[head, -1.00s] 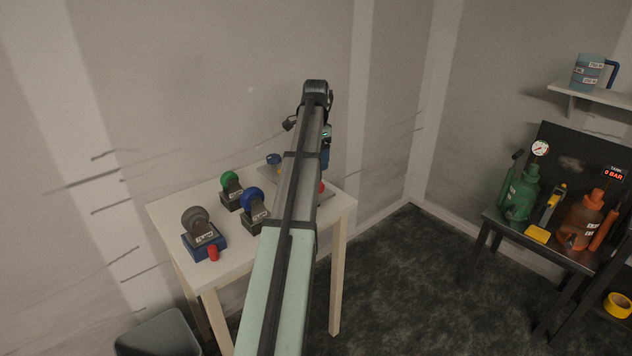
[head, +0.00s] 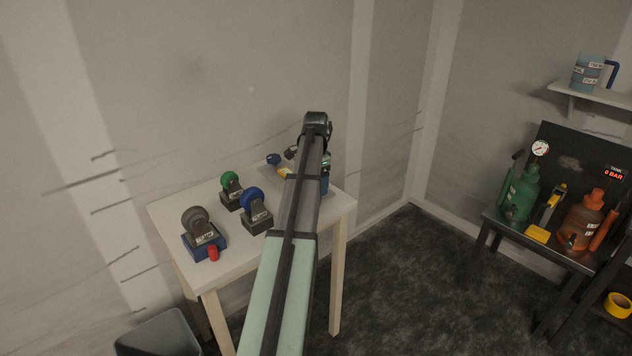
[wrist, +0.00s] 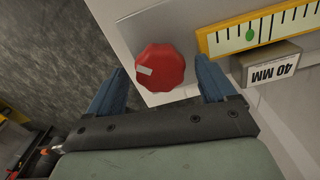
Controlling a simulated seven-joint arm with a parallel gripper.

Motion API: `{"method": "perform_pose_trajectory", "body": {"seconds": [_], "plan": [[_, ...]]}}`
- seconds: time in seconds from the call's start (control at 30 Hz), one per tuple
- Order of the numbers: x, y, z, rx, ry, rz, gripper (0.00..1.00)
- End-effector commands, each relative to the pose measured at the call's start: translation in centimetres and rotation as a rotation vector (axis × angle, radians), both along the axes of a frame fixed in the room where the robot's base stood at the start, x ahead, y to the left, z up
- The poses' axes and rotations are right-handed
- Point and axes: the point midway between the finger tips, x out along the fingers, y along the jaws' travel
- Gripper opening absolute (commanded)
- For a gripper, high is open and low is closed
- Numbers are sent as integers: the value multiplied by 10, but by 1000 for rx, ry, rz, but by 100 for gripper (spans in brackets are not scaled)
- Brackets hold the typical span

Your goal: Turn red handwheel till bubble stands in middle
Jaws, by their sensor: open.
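The red handwheel (wrist: 164,72), lobed and with a pale patch on its face, shows in the wrist view. My open gripper (wrist: 159,64) has one blue finger on each side of it, with a gap on the left; I cannot tell whether the right finger touches it. To its right is a yellow-framed scale (wrist: 231,38) with a green bubble (wrist: 250,35). The scale runs out of the picture on the right, so I cannot tell how far the bubble is from the middle. In the head view my arm hides the handwheel.
A block marked 40 MM (wrist: 270,64) sits beside the scale. On the white table (head: 243,266) stand blue (head: 254,207), green (head: 231,188) and grey (head: 201,233) wheels on bases. A dark bench (head: 552,254) with bottles is at the right.

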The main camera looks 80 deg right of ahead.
Motion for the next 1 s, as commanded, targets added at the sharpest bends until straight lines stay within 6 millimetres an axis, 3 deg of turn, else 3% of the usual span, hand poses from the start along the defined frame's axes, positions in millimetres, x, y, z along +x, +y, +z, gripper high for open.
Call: {"method": "perform_pose_trajectory", "body": {"seconds": [0.07, 0.6, 1.0], "plan": [[0, 0, 0, 0, 0, 0, 80], [0, 0, 0, 0, 0, 0, 28], [0, 0, 0, 2, 1, 81, 28]]}}
